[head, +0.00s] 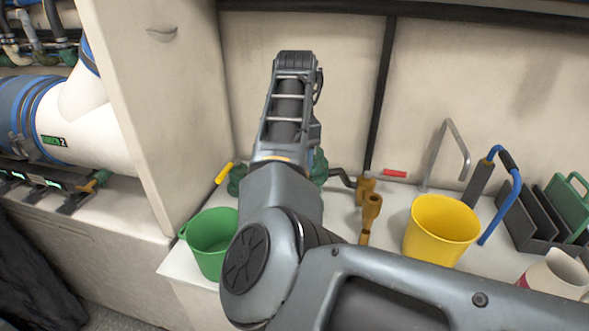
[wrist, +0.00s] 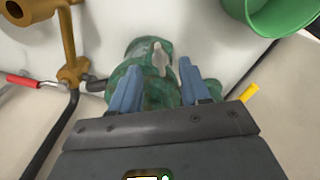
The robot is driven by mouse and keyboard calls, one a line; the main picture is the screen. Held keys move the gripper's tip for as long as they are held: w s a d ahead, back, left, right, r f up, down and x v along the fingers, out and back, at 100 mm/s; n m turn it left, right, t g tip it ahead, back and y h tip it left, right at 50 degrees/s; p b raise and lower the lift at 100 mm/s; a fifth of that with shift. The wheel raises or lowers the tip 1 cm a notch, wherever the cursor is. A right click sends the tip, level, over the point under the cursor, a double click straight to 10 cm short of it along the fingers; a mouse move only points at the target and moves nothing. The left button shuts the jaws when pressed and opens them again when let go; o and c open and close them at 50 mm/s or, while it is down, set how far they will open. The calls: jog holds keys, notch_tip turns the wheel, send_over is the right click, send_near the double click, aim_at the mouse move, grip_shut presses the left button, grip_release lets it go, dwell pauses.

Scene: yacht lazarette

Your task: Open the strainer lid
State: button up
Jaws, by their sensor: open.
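The strainer is a mottled green body (wrist: 133,72) in the middle of the wrist view, with a pale grey wing-like piece (wrist: 160,57) standing on its top. My gripper (wrist: 159,68) is open, with one blue-grey finger on each side of the strainer's upper part. The grey piece lies beyond and between the fingertips; I cannot tell whether either finger touches it. In the head view my arm covers most of the strainer, and only green parts show at its left (head: 237,180) and right (head: 320,166). My fingers are hidden there.
A yellow handle (head: 224,173) and a red handle (head: 394,173) flank the strainer. Brass fittings (head: 370,211), a green bucket (head: 208,243) and a yellow bucket (head: 441,229) stand close by. A cream partition (head: 167,95) rises at the left. Caddies and a mug crowd the right.

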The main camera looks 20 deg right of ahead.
notch_tip(320, 180, up, 6)
jog(key=shift+r, duration=0.25)
jog(key=shift+a, duration=0.1)
